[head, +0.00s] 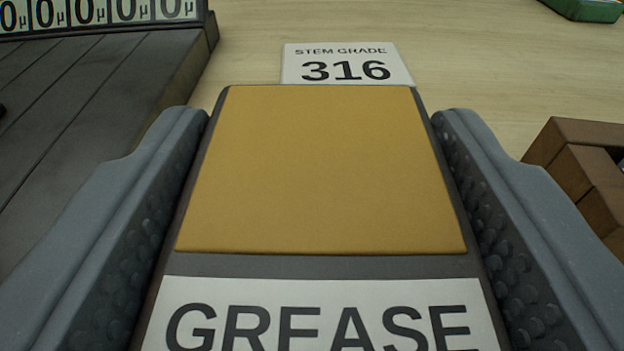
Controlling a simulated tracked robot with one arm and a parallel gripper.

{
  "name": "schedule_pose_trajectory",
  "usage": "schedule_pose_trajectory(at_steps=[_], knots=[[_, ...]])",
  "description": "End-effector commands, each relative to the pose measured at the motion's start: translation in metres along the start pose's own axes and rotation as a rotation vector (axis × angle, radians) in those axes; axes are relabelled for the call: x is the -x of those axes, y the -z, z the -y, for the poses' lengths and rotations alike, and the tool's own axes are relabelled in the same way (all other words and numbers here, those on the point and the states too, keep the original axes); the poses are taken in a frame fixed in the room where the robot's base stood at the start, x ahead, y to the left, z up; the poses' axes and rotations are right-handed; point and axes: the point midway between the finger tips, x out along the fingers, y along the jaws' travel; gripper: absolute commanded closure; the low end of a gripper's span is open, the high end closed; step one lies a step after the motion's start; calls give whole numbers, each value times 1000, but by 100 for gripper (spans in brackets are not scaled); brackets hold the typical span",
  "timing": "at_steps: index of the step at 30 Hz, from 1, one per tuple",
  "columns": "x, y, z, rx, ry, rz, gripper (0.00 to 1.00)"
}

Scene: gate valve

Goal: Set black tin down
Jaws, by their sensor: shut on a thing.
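The black tin (325,266) fills the middle of the view. It is dark, with a mustard-yellow panel on its face and a white label reading "GREASE" at the bottom, cut off by the picture's lower edge. My gripper (320,120) is shut on the tin, with one grey studded finger along its left side and one along its right. The underside of the tin is hidden, so I cannot tell whether it touches the surface.
A white card (345,66) reading "STEM GRADE 316" shows just beyond the tin on the pale wooden surface (450,40). A dark slatted rack (90,90) with white "0µ" labels is at left. A brown box (575,145) is at right, and a green object (588,10) at top right.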

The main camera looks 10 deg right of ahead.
Motion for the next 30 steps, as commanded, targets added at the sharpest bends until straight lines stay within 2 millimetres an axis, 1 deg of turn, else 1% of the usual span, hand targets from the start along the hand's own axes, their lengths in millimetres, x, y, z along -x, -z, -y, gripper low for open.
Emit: schedule_pose_trajectory(at_steps=[2,3,7,10,20,21,23,24,30], knots=[[-5,1,1,2,1,-2,72],[-7,-2,1,1,0,-1,72],[-8,-23,1,0,1,3,72],[-10,-34,1,-1,1,4,72],[-10,-36,1,1,1,0,72],[-10,-36,1,1,1,0,41],[-10,-36,1,1,1,0,24],[-10,-36,1,1,1,0,22],[-10,-36,2,1,2,0,22]])
